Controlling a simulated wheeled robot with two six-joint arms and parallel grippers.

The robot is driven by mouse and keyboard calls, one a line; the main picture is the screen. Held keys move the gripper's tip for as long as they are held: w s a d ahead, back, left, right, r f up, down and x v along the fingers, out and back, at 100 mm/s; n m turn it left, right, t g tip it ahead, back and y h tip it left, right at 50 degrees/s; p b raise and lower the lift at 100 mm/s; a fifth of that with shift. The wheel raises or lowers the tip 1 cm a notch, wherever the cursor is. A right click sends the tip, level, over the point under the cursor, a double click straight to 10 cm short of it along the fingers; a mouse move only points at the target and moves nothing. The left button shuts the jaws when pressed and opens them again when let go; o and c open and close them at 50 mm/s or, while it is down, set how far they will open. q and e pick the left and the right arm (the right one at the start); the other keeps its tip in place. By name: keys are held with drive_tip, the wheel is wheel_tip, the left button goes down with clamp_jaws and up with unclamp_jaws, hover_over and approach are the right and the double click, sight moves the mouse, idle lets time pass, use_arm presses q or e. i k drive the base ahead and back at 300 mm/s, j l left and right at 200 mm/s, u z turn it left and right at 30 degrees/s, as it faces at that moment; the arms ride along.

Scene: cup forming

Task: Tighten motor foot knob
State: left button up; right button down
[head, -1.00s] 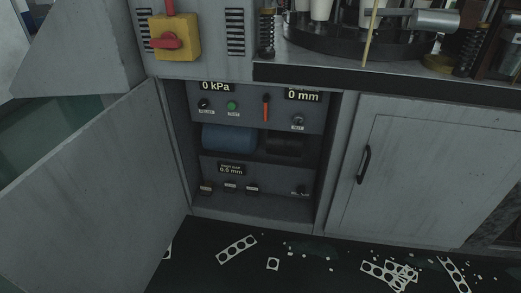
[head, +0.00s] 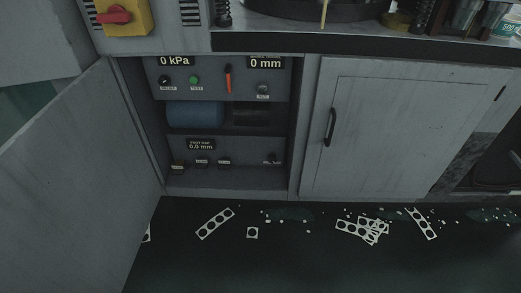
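The open cabinet bay shows a blue motor (head: 194,115) on a shelf in its middle. Below it a lower panel (head: 240,150) carries a display (head: 201,144) that seems to read "FOOT GAP 0.0 mm". Along that panel's bottom sit several small labelled knobs or blocks, such as the left one (head: 178,168), and a dark knob (head: 272,158) at the right. Their labels are too small to read, so I cannot tell which is the motor foot knob. Neither of my grippers is in view.
The cabinet's left door (head: 75,185) stands open. The right door (head: 400,130) is shut. Punched scrap strips (head: 215,223) litter the floor. A red-yellow switch (head: 120,17) is above.

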sight(272, 158)
drive_tip(key=i+l, duration=0.4)
drive_tip(key=i+l+u, duration=0.1)
drive_tip(key=i+l, duration=0.35)
drive_tip(key=l, duration=0.1)
